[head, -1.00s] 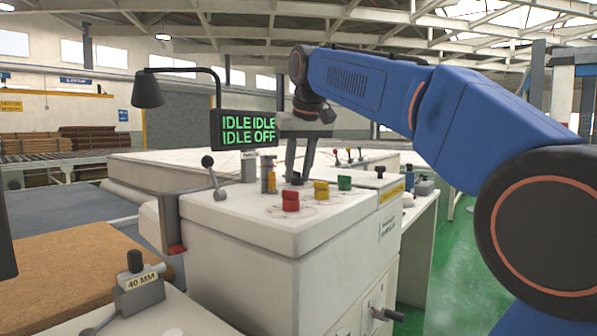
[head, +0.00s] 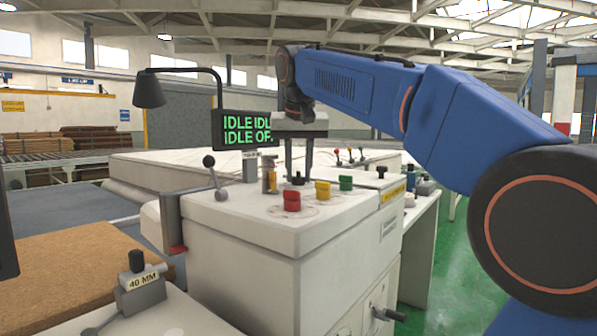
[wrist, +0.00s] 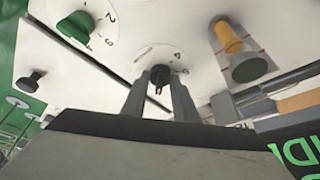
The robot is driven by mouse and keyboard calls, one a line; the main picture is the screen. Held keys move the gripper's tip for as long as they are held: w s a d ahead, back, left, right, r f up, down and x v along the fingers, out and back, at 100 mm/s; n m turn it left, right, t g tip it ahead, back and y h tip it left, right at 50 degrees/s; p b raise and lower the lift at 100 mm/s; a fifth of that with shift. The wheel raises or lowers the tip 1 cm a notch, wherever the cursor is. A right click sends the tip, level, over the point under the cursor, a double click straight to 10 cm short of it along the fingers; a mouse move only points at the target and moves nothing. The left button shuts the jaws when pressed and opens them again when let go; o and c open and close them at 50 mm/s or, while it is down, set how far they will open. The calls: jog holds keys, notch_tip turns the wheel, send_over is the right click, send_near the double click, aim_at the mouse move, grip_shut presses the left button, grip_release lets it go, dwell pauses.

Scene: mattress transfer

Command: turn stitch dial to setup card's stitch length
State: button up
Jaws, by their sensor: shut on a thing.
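A small dark dial (head: 298,180) stands on the white top of the machine cabinet (head: 245,212). My gripper (head: 297,173) points down at it, with one finger on each side. In the wrist view my gripper (wrist: 160,80) is shut on this dark dial (wrist: 159,74), which sits on a round printed scale. The scale's figures are too small to read with certainty. I cannot make out a setup card or its stitch length. The green-lettered screen (head: 245,130) shows IDLE and a partly covered word, behind my wrist.
Red (head: 291,200), yellow (head: 322,190) and green (head: 345,183) knobs stand close by. A yellow post (head: 270,182) and a ball-ended lever (head: 214,178) are left of my gripper. A black knob (head: 380,172) is to the right. Open green floor lies at the right.

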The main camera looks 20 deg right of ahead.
jog(key=o, duration=1)
jog(key=shift+r, duration=0.1)
jog(key=v, duration=1.7)
jog(key=shift+r, duration=0.1)
jog(key=shift+s, duration=0.1)
